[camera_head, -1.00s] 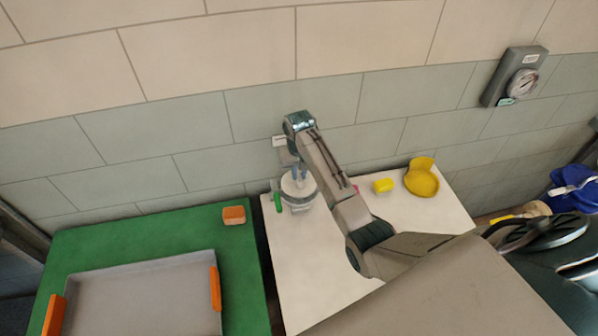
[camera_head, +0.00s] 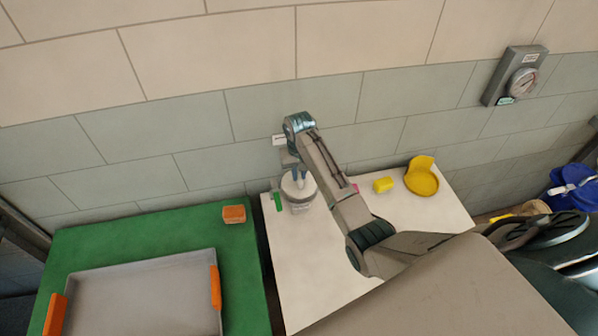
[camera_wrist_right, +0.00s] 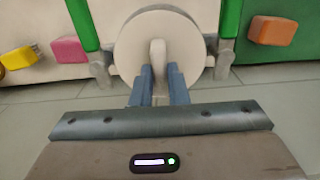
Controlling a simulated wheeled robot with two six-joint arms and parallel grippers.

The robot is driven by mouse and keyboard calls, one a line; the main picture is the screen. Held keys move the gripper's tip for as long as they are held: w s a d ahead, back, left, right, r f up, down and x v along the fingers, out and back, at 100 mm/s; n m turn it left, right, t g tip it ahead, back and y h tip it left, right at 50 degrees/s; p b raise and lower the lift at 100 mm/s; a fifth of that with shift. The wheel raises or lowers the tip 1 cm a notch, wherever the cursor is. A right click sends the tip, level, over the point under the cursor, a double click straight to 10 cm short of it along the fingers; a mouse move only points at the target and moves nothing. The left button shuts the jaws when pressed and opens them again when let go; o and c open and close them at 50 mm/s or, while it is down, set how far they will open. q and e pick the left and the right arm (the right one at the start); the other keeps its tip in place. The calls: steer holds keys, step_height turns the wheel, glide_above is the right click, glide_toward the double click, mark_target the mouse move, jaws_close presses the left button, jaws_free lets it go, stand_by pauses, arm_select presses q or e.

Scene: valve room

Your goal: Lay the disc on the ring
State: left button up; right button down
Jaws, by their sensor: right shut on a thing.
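The pale round disc (camera_head: 299,188) is at the back left of the white table, with my right gripper (camera_head: 297,178) above it. In the right wrist view the blue fingers of my right gripper (camera_wrist_right: 158,82) are shut on the knob of the disc (camera_wrist_right: 135,42). The disc faces the camera there, between two upright green parts (camera_wrist_right: 83,25) with grey brackets at their ends. One green part (camera_head: 278,202) shows left of the disc in the head view. The ring is hidden under the disc; I cannot tell whether they touch. My left gripper is out of view.
A yellow block (camera_head: 384,185) and a yellow dish (camera_head: 422,178) stand right of my arm. A pink block (camera_wrist_right: 69,49) shows in the wrist view. A green table (camera_head: 160,225) at left carries an orange block (camera_head: 234,214) and a grey tray (camera_head: 145,300). The wall is close behind.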

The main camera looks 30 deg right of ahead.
steer(key=shift+f, duration=0.35)
stand_by(0.7)
stand_by(0.4)
steer(key=c, duration=0.9)
jaws_free()
steer(key=shift+r, duration=3.5)
